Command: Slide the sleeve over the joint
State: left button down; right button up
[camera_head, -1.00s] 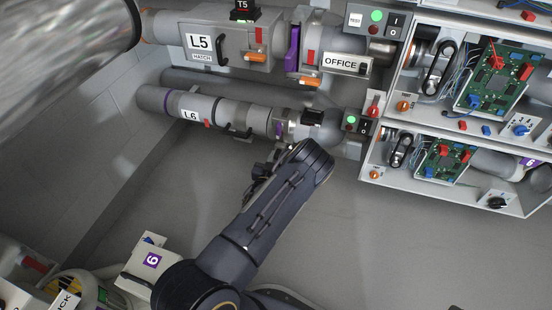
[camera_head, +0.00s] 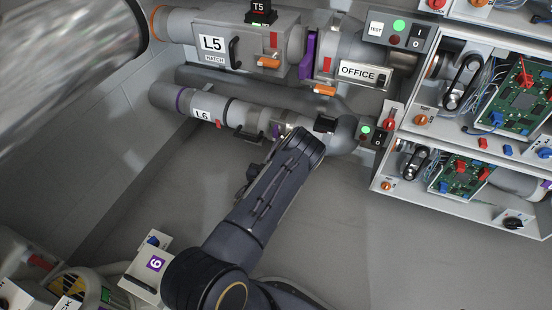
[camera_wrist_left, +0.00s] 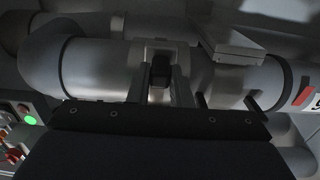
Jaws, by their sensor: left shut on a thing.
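The grey L6 pipe (camera_head: 235,114) runs along the wall to an elbow (camera_head: 343,133) on its right. A light grey sleeve (camera_head: 286,128) sits around the pipe just left of the elbow. It also shows in the left wrist view (camera_wrist_left: 155,49), with a black grip piece (camera_wrist_left: 160,70) standing on it. My left gripper (camera_wrist_left: 160,86) is shut on this grip piece, one finger on each side. In the head view my left arm hides the fingers. The joint under the sleeve cannot be made out. My right gripper is not in view.
Above is the L5 pipe with its hatch box (camera_head: 255,48) and a purple lever (camera_head: 307,55). A switch box with a green light (camera_head: 366,129) and open circuit cabinets (camera_head: 385,187) stand to the right. A small hatch (camera_wrist_left: 235,45) sits beside the sleeve.

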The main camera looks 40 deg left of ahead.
pick_arm(q)
jog(key=shift+s+a, duration=0.1)
jog(key=shift+a, duration=0.2)
jog(key=c, duration=1.3)
grip_release()
jog(key=p+v, duration=0.3)
jog(key=v, duration=0.5)
jog(key=shift+d, duration=0.1)
